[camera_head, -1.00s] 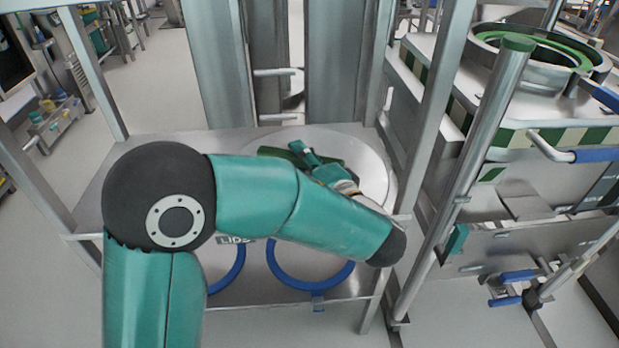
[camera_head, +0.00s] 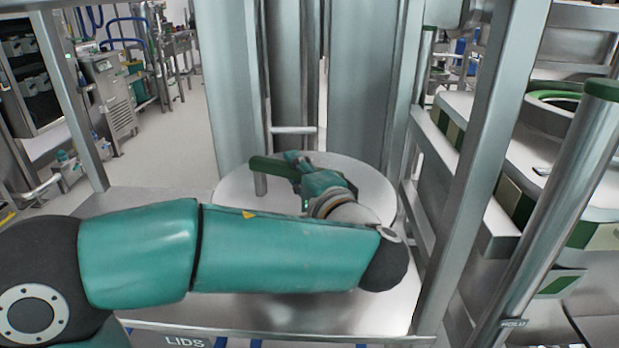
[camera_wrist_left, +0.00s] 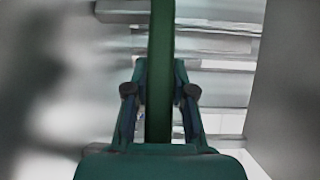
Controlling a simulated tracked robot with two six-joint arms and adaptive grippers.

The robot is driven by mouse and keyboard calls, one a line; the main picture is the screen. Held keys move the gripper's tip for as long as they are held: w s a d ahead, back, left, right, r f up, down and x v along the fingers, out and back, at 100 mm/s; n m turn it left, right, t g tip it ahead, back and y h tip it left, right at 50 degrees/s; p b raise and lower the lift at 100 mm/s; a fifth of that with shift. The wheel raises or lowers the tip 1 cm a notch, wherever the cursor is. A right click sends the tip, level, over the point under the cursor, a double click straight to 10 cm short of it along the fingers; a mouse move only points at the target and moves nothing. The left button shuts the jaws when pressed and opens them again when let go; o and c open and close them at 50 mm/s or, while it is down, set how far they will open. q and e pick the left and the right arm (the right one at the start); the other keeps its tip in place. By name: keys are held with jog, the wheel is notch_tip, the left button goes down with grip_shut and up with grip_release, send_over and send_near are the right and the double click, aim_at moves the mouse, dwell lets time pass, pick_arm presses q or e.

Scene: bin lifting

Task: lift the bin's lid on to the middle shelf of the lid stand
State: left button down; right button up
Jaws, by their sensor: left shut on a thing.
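The lid (camera_head: 372,182) is a round pale metal disc with a green bar handle (camera_head: 266,168), also seen upright in the left wrist view (camera_wrist_left: 161,50). My left gripper (camera_head: 294,166) is shut on the handle; in the left wrist view its fingers (camera_wrist_left: 160,95) close on both sides of it. The lid is over a shelf (camera_head: 135,198) of the metal lid stand; I cannot tell whether it touches. My left forearm hides the lid's near part. The open bin (camera_head: 560,105) with a green rim is at the right. My right gripper is out of view.
Stand posts rise at the left (camera_head: 68,110) and right (camera_head: 470,165), close beside the lid and my forearm. A slanted green-capped pole (camera_head: 560,210) is at the far right. Tall metal columns (camera_head: 365,80) stand behind. The shelf's left part is bare.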

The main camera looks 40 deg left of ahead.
pick_arm(q)
jog(key=shift+w+d+f, duration=0.1)
jog(key=shift+d+f, duration=0.1)
jog(key=shift+f+b, duration=0.45)
jog(key=shift+b, duration=0.15)
jog(key=shift+f+b, duration=1.85)
jog(key=shift+f, duration=1.05)
jog(key=shift+r, duration=0.15)
jog(key=shift+b, duration=0.3)
